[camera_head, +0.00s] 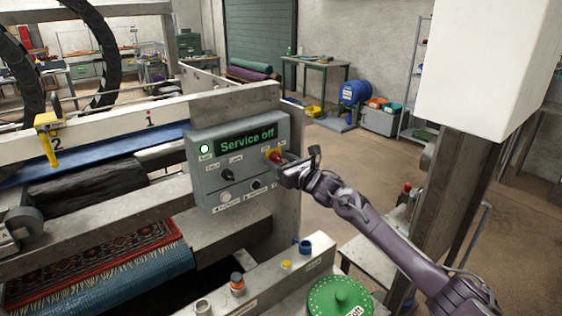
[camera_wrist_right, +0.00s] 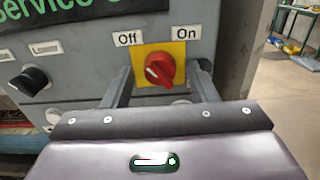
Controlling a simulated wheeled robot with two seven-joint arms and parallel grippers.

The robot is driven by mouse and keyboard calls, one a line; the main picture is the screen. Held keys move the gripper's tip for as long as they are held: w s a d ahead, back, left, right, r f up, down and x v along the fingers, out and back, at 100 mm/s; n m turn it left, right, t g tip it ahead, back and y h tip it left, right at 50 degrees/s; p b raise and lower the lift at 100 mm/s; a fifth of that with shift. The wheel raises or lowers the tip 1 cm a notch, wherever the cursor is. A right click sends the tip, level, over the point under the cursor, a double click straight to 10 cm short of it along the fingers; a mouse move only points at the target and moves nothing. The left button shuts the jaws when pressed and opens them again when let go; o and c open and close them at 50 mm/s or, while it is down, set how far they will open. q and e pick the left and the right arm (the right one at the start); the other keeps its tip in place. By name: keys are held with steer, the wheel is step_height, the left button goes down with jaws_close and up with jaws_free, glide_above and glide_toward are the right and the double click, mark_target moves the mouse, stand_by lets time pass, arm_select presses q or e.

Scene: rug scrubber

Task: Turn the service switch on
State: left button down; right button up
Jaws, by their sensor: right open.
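The service switch (camera_wrist_right: 159,68) is a red rotary knob on a yellow plate, with an "Off" label at its upper left and an "On" label at its upper right. Its pointer mark leans toward the upper left, the Off side. It sits on the grey control panel (camera_head: 210,180), whose display (camera_head: 246,139) reads "Service off" in green. My right gripper (camera_wrist_right: 158,82) is open, with one finger on each side of the knob; I cannot tell whether they touch it. In the head view the right gripper (camera_head: 283,168) is at the panel's right side and partly hides the switch. My left gripper is not in view.
A patterned rug (camera_head: 110,260) lies on the machine at the left. A green round lid (camera_head: 340,297) and small coloured buttons are on the front beam. Open floor lies behind the panel at the right.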

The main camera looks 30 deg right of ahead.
steer(key=c, duration=1)
steer(key=m+b, duration=0.2)
steer(key=m, duration=0.1)
steer(key=m+b, duration=0.2)
steer(key=shift+f+m+b, duration=0.2)
steer(key=shift+m+b, duration=0.15)
steer(key=shift+m, duration=0.05)
steer(key=m+b, duration=0.1)
steer(key=m, duration=0.3)
steer(key=shift+r+b, duration=0.1)
steer(key=shift+b, duration=0.3)
steer(key=m, duration=0.3)
steer(key=shift+a, duration=0.1)
steer(key=shift+r+m+b, duration=0.1)
steer(key=shift+m+b, duration=0.3)
steer(key=shift+m, duration=1.1)
steer(key=shift+o, duration=0.2)
